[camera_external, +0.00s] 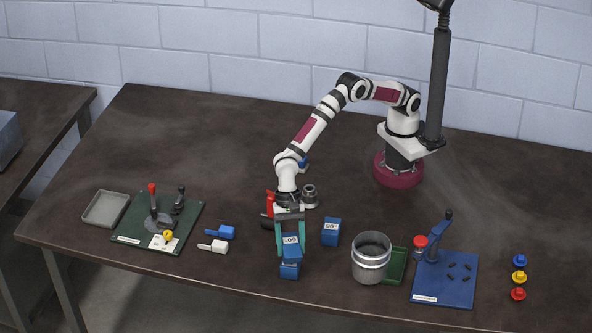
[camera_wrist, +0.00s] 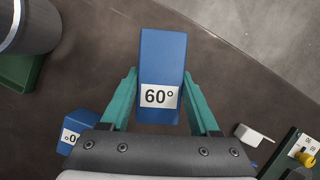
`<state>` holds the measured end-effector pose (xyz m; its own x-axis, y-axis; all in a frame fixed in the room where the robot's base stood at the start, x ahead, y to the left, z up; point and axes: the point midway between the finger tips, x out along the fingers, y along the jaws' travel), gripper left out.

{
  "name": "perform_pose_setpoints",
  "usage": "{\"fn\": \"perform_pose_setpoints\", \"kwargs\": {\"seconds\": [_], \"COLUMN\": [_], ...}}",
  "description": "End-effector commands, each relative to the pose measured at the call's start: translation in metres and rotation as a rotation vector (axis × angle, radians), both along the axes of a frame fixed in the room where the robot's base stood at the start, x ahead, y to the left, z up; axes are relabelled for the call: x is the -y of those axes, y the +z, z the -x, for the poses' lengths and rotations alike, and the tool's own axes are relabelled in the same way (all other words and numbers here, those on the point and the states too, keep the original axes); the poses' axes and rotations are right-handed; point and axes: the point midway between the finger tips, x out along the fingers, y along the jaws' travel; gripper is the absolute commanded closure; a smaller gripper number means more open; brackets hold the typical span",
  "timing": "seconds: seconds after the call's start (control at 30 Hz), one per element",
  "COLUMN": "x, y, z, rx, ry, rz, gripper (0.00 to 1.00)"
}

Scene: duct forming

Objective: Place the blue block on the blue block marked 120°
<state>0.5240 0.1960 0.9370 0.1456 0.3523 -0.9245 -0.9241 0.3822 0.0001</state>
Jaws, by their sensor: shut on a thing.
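My gripper (camera_external: 291,248) points down with its teal fingers on either side of a blue block marked 60° (camera_external: 291,240). In the wrist view this block (camera_wrist: 163,60) sits between the fingers (camera_wrist: 159,78), its label facing the camera. No 120° label is readable.
A metal can (camera_external: 371,260) stands on the right beside a green tray (camera_external: 397,268). A blue board with a lever (camera_external: 443,285) is farther right. Blue (camera_external: 222,232) and white (camera_external: 214,247) small tools and a green lever board (camera_external: 135,230) lie left. The front table edge is close.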

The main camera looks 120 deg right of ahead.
Motion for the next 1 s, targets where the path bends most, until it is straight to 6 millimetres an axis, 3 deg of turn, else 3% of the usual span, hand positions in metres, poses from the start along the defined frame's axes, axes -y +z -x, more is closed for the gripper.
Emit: {"fn": "perform_pose_setpoints", "kwargs": {"seconds": [0.3, 0.33, 0.47, 0.77, 0.87, 1.0], "x": [0.0, 0.0, 0.0, 0.0, 0.006, 0.02], "y": [-0.004, -0.004, -0.004, -0.001, 0.013, 0.051], "z": [-0.001, 0.0, 0.0, 0.0, 0.001, 0.006], "rx": [0.001, 0.001, 0.001, 0.001, 0.005, 0.005], "ry": [-0.001, -0.001, -0.001, 0.0, -0.002, -0.003], "rz": [-0.002, -0.001, -0.001, -0.001, -0.001, -0.002], "gripper": [1.0, 0.32, 0.09, 0.08, 0.08, 0.08]}}
